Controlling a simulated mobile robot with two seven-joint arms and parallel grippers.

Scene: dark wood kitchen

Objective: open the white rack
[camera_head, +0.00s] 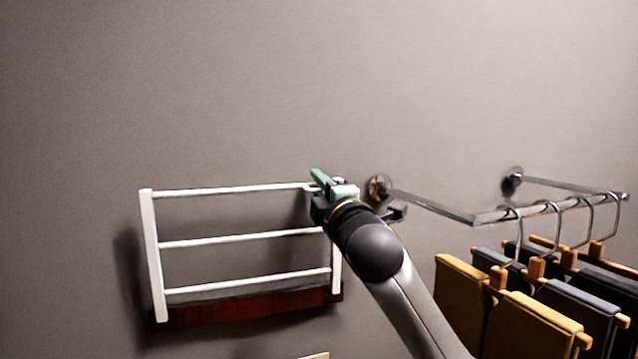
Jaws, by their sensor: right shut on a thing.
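The white rack (242,242) is on the grey wall at the left of the head view. It has a white side post at each end and three horizontal white bars, with a dark red wooden strip (250,310) along its bottom. My right gripper (318,184) is at the rack's upper right corner, with its green fingers shut on the rack there. The gripper and arm hide that corner and part of the right post. My left gripper is not in view.
A metal wall rail (440,207) juts out to the right of my right gripper. Several dark and yellow cloths on hangers (530,300) hang from it, close to my right arm. The wall above and left of the rack is bare.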

